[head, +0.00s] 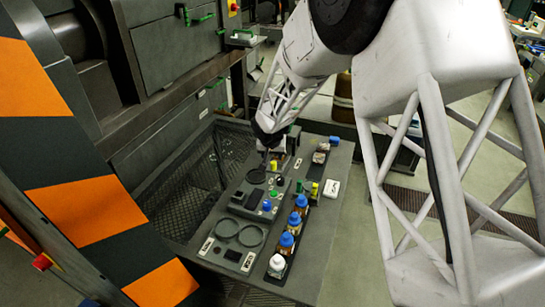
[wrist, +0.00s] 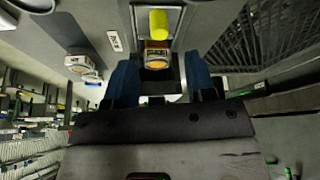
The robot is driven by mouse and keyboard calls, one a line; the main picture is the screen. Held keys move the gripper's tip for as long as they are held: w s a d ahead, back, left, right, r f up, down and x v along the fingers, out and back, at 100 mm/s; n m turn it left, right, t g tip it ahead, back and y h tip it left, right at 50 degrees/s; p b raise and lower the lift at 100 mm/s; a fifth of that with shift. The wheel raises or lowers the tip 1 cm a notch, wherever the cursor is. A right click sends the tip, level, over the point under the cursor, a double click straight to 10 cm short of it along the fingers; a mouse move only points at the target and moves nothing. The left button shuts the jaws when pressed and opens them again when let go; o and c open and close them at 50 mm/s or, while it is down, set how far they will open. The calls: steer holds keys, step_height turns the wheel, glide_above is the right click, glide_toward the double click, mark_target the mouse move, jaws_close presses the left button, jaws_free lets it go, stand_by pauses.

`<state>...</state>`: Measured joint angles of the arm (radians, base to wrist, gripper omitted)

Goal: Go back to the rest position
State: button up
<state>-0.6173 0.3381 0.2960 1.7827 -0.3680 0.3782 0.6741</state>
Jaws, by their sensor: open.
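My gripper (wrist: 160,78) is open in the wrist view, with its two blue fingers spread apart. A small jar with an orange face and pale rim (wrist: 156,57) shows in the gap beyond the fingertips, with a yellow cylinder (wrist: 158,22) past it. I cannot tell how far they are from the fingers.
Large grey machinery (head: 180,45) and an orange-striped panel (head: 85,205) flank the left side.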

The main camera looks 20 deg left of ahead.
steer(key=shift+r, duration=0.25)
stand_by(0.4)
steer(key=s+d+r+m, duration=0.1)
steer(key=s+d+r, duration=0.3)
steer(key=d+r, duration=0.45)
steer(key=s+d+r+h, duration=0.1)
steer(key=s+d+r, duration=0.35)
steer(key=d, duration=0.75)
steer(key=s+d+r+m, duration=0.1)
steer(key=s+d+r, duration=0.3)
steer(key=d+r, duration=0.45)
steer(key=s+d+r, duration=0.1)
steer(key=s+d, duration=0.5)
steer(key=s, duration=0.4)
steer(key=s+d+r+g, duration=0.1)
steer(key=s+d, duration=0.6)
steer(key=s, duration=0.3)
steer(key=s+d+r+m, duration=0.1)
steer(key=s+d, duration=0.5)
steer(key=s, duration=0.4)
steer(key=shift+d+g, duration=0.3)
